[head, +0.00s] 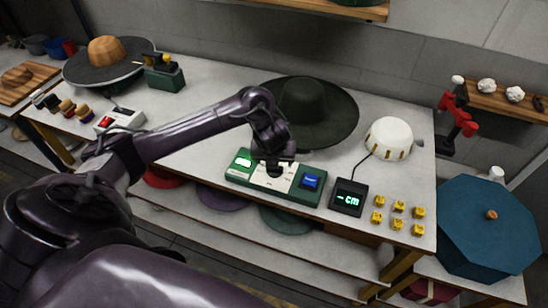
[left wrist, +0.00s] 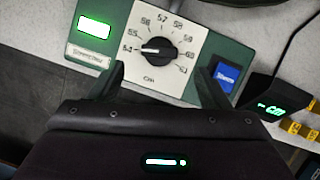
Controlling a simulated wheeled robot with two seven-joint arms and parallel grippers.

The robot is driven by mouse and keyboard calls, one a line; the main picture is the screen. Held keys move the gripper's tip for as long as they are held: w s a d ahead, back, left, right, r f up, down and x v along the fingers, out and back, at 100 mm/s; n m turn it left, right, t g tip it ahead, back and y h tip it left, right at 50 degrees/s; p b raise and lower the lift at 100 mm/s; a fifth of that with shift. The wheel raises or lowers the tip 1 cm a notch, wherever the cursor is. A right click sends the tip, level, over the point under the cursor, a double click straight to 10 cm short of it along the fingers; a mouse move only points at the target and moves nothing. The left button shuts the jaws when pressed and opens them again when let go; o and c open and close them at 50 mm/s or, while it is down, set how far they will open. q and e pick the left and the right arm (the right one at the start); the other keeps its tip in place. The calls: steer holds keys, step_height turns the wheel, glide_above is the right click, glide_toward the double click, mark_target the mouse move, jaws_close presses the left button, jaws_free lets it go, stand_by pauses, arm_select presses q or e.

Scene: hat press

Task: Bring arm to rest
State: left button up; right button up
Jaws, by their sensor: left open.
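My left gripper (head: 273,170) is over the green control box (head: 232,173). In the left wrist view its two fingers (left wrist: 163,78) are open and apart, below the black dial knob (left wrist: 160,51), with nothing seen between them. The knob's white mark points left, near 54 on the white cm scale. The box has a lit green window (left wrist: 94,28) at left and a blue button (head: 311,181) at right. A small black display (head: 348,198) shows "- cm" in green. My right gripper is not in view.
A dark green wide-brimmed hat (head: 305,103) lies behind the box. A white dome-shaped block (head: 389,139) stands to its right, and several yellow pieces (head: 398,206) sit near the front right. A red-switched box (head: 119,119) is at left.

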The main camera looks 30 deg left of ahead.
arm_select(q)
steer(key=shift+r, duration=0.3)
steer(key=shift+s, duration=0.1)
